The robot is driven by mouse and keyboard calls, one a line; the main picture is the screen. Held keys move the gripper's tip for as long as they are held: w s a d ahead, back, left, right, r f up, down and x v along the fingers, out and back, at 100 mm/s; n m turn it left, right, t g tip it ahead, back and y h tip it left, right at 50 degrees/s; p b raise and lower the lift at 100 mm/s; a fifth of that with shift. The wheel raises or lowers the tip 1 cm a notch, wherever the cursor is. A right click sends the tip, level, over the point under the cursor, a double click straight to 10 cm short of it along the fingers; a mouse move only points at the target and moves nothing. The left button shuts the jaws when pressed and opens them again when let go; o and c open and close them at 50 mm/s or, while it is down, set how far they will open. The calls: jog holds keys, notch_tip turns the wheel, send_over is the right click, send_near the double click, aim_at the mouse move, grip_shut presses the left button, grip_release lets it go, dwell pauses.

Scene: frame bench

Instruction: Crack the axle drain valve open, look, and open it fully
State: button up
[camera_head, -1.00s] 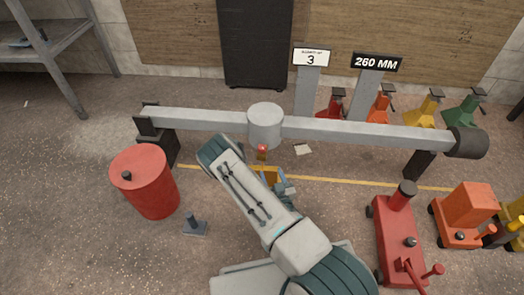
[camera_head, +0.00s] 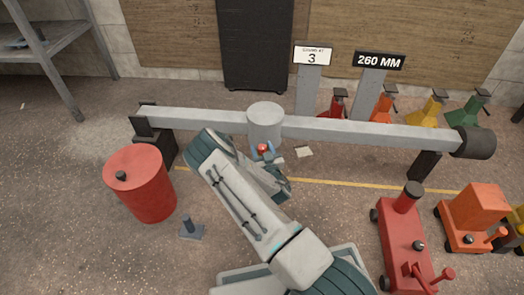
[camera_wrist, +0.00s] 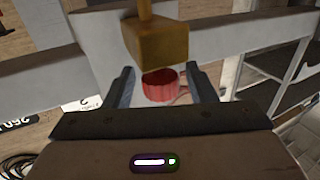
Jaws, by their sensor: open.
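The grey axle (camera_head: 350,131) spans the scene with a round housing (camera_head: 265,122) at its middle. The drain valve's red knob (camera_head: 263,149) shows just in front of the housing. In the wrist view its ribbed red handle (camera_wrist: 160,85) lies between the fingers, with the valve's brass block (camera_wrist: 157,43) just beyond it. My gripper (camera_wrist: 164,74) is open, one finger on each side of the red handle, with visible gaps. In the head view my gripper (camera_head: 264,151) is at the knob, and my arm hides the brass body.
A red drum (camera_head: 142,185) stands at left and a small grey stand (camera_head: 190,231) on the floor. Red (camera_head: 405,240) and orange (camera_head: 474,217) wheeled units are at right. Signs "3" (camera_head: 312,55) and "260 MM" (camera_head: 379,61) stand behind the axle. Coloured jack stands (camera_head: 433,107) line the back.

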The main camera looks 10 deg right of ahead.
jog(key=c, duration=1)
jog(key=shift+o, duration=0.2)
jog(key=shift+n+y+p, duration=0.3)
jog(key=shift+y, duration=0.1)
jog(key=n+y+p, duration=0.1)
jog(key=y, duration=0.1)
jog(key=n+g+y, duration=0.1)
jog(key=y, duration=0.1)
jog(key=shift+d+r+n+p, duration=0.15)
jog(key=shift+n+p, duration=0.25)
jog(key=shift+n+g+y+p, duration=0.45)
jog(key=shift+n+g+y, duration=0.9)
jog(key=shift+y, duration=0.55)
jog(key=shift+n+g+y+p, duration=0.4)
jog(key=shift+n+g+y, duration=0.9)
jog(key=shift+y, duration=0.6)
jog(key=shift+n, duration=0.25)
jog(key=o, duration=1)
jog(key=shift+c, duration=0.2)
